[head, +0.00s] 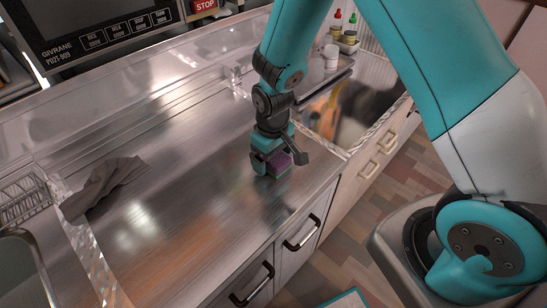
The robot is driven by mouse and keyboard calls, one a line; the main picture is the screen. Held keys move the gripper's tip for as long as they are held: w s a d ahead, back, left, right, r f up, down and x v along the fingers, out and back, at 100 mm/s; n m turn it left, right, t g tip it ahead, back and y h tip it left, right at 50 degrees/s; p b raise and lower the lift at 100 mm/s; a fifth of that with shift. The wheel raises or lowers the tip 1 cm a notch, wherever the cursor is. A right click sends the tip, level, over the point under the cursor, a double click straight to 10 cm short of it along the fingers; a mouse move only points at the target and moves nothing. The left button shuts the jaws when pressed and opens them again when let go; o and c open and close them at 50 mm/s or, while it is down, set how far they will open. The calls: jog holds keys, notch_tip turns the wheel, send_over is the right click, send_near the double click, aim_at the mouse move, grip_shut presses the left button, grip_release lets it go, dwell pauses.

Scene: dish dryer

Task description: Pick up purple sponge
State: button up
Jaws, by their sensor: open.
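The purple sponge (279,161) lies on the steel counter near its right end, close to the front edge. Its top is purple and a green layer shows on its lower side. My gripper (281,163) is pointed down at the sponge and open, with one finger to the left of it and the other to the right. Part of the sponge is hidden behind the gripper. I cannot tell whether the fingers touch it.
A grey cloth (103,187) lies at the counter's left. A wire dish rack (24,200) and a sink (20,270) are at the far left. Bottles and a tray stand at the back right. Drawers with black handles (301,233) line the front. The counter's middle is clear.

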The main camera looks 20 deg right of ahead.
jog(key=c, duration=1.1)
jog(key=shift+o, duration=0.2)
jog(key=shift+r, duration=0.15)
